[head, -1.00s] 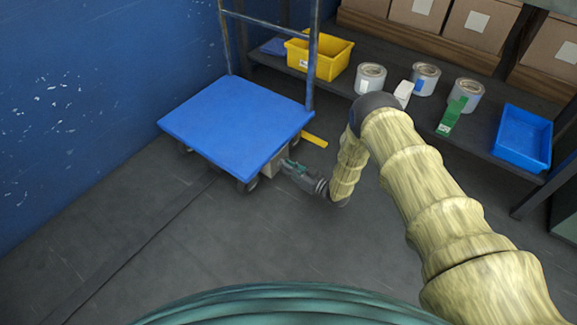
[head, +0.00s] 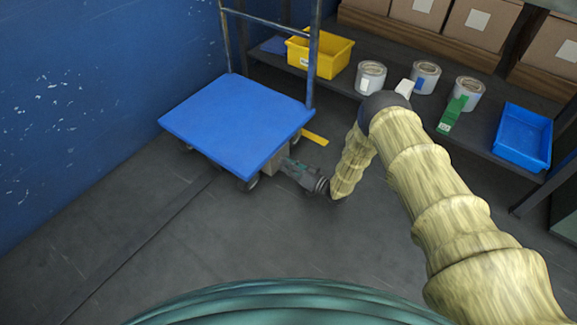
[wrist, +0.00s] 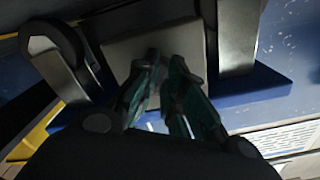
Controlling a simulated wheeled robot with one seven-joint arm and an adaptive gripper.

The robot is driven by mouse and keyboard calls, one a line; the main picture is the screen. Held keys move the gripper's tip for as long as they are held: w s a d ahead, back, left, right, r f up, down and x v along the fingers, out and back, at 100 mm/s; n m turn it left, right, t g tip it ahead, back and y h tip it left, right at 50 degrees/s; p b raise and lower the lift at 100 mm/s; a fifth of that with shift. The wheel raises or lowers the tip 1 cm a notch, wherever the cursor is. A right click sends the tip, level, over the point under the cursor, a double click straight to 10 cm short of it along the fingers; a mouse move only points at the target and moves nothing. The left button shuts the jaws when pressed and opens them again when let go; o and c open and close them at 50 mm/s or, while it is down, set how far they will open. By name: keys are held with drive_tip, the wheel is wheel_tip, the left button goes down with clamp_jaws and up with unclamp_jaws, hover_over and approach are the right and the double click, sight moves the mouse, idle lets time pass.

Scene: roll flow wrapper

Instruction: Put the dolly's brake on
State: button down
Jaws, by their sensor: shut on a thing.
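The dolly (head: 232,118) has a blue deck, small wheels and a metal push frame, and stands by the blue wall. A pale box-like part (head: 275,160) sits under its near right edge. My gripper (head: 285,163) reaches low to this part from the right. In the wrist view my gripper (wrist: 164,62) has its teal fingers close together against the pale plate (wrist: 192,38), with a wheel bracket on each side. It is shut on a small part there, which the fingers hide. I cannot make out the brake's position.
A yellow strip (head: 315,138) lies on the floor beside the dolly. The dark shelf (head: 400,118) behind holds a yellow bin (head: 327,62), several cans and a blue tray (head: 523,137). The floor in front of the dolly is clear.

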drive_tip(key=c, duration=1.5)
unclamp_jaws()
drive_tip(key=shift+s+d, duration=0.1)
drive_tip(key=shift+d, duration=0.05)
drive_tip(key=v, duration=1.1)
drive_tip(key=shift+s+d, duration=0.2)
drive_tip(key=shift+d, duration=0.1)
